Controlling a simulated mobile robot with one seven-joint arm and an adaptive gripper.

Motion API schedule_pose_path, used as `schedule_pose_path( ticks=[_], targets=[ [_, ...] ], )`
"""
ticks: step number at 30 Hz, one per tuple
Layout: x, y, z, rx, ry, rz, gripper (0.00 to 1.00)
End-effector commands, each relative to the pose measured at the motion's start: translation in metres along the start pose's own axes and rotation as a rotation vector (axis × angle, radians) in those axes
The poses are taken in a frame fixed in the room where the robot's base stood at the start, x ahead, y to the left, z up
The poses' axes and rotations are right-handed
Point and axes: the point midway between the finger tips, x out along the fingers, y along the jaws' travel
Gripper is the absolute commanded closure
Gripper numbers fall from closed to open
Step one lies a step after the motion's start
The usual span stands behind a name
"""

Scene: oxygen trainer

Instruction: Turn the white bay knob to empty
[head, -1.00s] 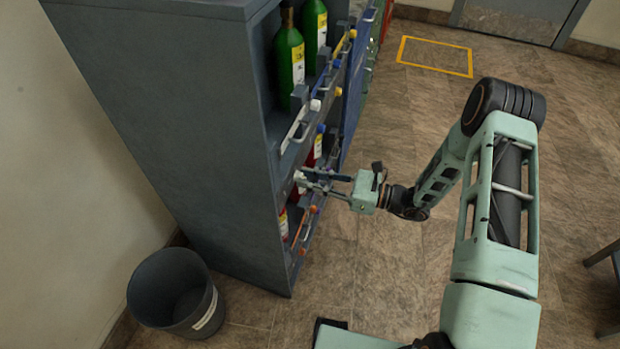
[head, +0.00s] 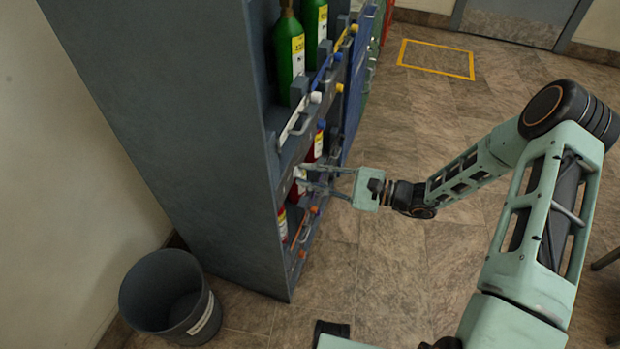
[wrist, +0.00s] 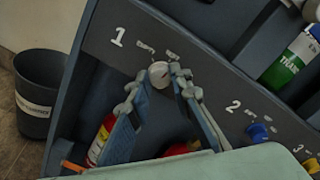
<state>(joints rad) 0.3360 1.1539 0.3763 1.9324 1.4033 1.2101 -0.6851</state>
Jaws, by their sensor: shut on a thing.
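The white bay knob (wrist: 158,72) sits on the dark rack panel beside the number 1, in the wrist view. Small white markings lie to its upper left and upper right, too blurred to read. My gripper (wrist: 162,84) is shut on the knob, with one finger on either side of it. In the head view my gripper (head: 299,178) reaches leftward to the front of the rack (head: 165,110). There its fingertips meet the panel between the shelves, and the knob is mostly hidden. I cannot tell which marking the knob points to.
A blue knob (wrist: 258,132) sits by the number 2 to the right. Red cylinders (head: 282,222) stand below, and green cylinders (head: 290,60) stand on the shelf above behind bars. A grey bin (head: 172,297) stands left on the floor. Open floor (head: 390,270) lies right.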

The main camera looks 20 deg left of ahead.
Motion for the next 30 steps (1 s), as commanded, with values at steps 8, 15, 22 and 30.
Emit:
schedule_pose_path(
  ticks=[8, 15, 22, 30],
  targets=[
    [-0.0007, 0.0022, -0.002, -0.261, 0.013, -0.002, 1.0],
    [-0.0007, 0.003, -0.0021, -0.489, 0.022, -0.003, 1.0],
    [-0.0009, 0.0039, -0.0026, -0.708, 0.033, -0.003, 1.0],
    [-0.0005, 0.0047, -0.0027, -0.946, 0.042, -0.003, 1.0]
  ],
)
